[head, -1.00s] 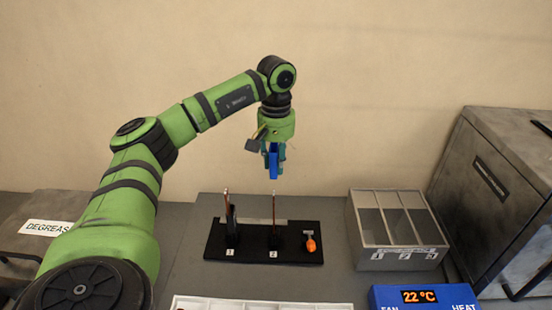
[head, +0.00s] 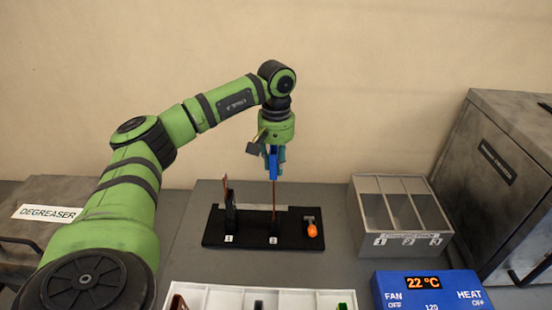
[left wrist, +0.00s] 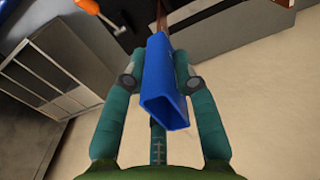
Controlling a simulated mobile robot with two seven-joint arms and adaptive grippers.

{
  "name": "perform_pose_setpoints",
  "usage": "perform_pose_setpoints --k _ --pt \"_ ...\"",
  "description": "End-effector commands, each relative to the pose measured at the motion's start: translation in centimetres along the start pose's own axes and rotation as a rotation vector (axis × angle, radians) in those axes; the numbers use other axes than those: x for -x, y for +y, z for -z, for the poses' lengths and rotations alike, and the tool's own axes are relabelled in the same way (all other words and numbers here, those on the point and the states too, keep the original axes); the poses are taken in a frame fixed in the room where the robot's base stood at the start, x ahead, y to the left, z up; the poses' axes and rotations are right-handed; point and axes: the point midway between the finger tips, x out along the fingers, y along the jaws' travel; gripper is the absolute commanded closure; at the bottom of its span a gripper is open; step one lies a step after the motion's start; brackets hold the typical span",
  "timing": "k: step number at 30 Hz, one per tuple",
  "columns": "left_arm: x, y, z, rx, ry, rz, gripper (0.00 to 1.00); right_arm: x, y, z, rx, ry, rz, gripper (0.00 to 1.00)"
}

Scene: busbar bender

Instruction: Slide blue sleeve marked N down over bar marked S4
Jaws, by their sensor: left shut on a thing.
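The blue sleeve (head: 273,166) hangs in my left gripper (head: 273,152), which is shut on it. In the left wrist view it is an open-ended rectangular tube (left wrist: 163,85) between the teal fingers (left wrist: 160,75). A thin copper bar (head: 273,200) stands upright in the black stand (head: 290,236) at the place labelled 2. The sleeve's lower end is directly above or at the bar's top; I cannot tell whether the bar has entered it. Copper also shows beyond the sleeve's far end in the left wrist view (left wrist: 162,14). The N and S4 marks are not readable. My right gripper is out of view.
Another copper bar (head: 225,190) leans slightly at place 1, beside a black upright piece. An orange-tipped lever (head: 312,230) is on the stand's right. A grey three-compartment bin (head: 364,222), blue control box (head: 390,284) and white tray (head: 225,300) stand nearby.

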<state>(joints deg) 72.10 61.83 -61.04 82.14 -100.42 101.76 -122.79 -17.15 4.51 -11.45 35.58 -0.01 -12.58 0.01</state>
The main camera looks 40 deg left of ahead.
Motion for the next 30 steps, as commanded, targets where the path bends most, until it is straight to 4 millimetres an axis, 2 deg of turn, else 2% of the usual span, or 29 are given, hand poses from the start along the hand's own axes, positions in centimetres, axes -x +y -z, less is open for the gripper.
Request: perform_pose_setpoints --k 18,30 --pt "-3.9 0.0 0.0 0.000 -0.001 0.000 0.90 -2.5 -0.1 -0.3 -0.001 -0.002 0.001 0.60" --pt "-5.2 0.0 0.0 0.000 0.000 -0.001 0.90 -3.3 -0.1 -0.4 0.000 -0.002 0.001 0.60"
